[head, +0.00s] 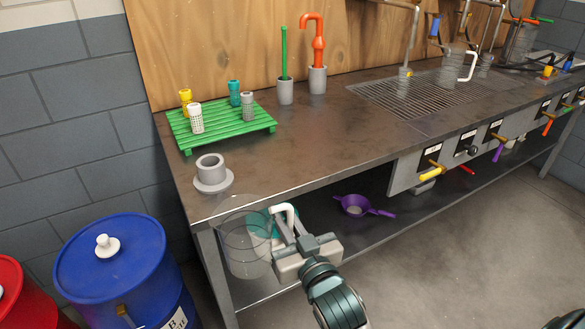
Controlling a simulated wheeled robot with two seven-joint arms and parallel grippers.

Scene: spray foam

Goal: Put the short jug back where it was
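A clear, see-through jug (243,252) with a white handle (285,209) hangs upright in front of the table's near left corner. My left gripper (291,228) is at its handle and appears shut on it; the fingers partly hide the handle. Nothing visible supports the jug from below. A second clear jug (454,62) with a white handle stands at the back right of the table. My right gripper's fingers are not in view; only a dark piece that may be that arm shows at the bottom right edge.
The metal table (330,140) has bare room in the middle. A grey flanged cup (211,175) stands near its left front edge, by a green rack (225,127) with several small cups. A purple strainer (355,206) is on the lower shelf. A blue barrel (110,258) stands left.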

